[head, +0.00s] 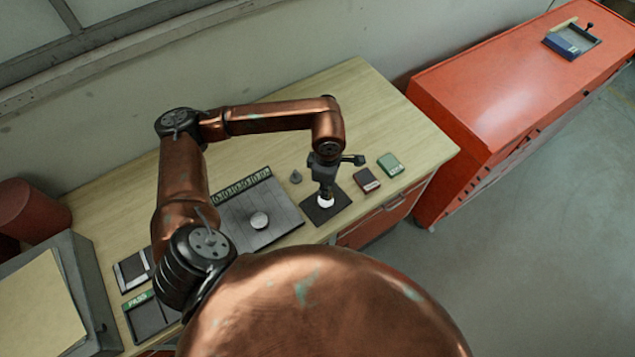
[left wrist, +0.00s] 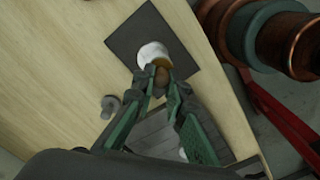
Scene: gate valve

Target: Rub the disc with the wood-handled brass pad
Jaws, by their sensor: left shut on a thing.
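My left gripper (head: 326,188) is above the right part of the bench, fingers pointing down. In the left wrist view, the gripper (left wrist: 162,88) is shut on the round brown wood handle (left wrist: 162,76) of the pad. The pad's pale, bright body (left wrist: 152,53) has a brass-coloured edge; it also shows in the head view (head: 325,202). It is over a dark square mat (head: 318,216); I cannot tell whether it touches it. A pale round disc (head: 259,220) lies on a grey slatted plate (head: 232,235), left of the gripper. My right gripper is not in view.
A grey cone-like piece (head: 296,177) stands behind the mat. A dark red box (head: 367,180) and a green box (head: 391,165) lie to its right. A tray marked PASS (head: 150,318) is at the front left. The bench's back right is clear.

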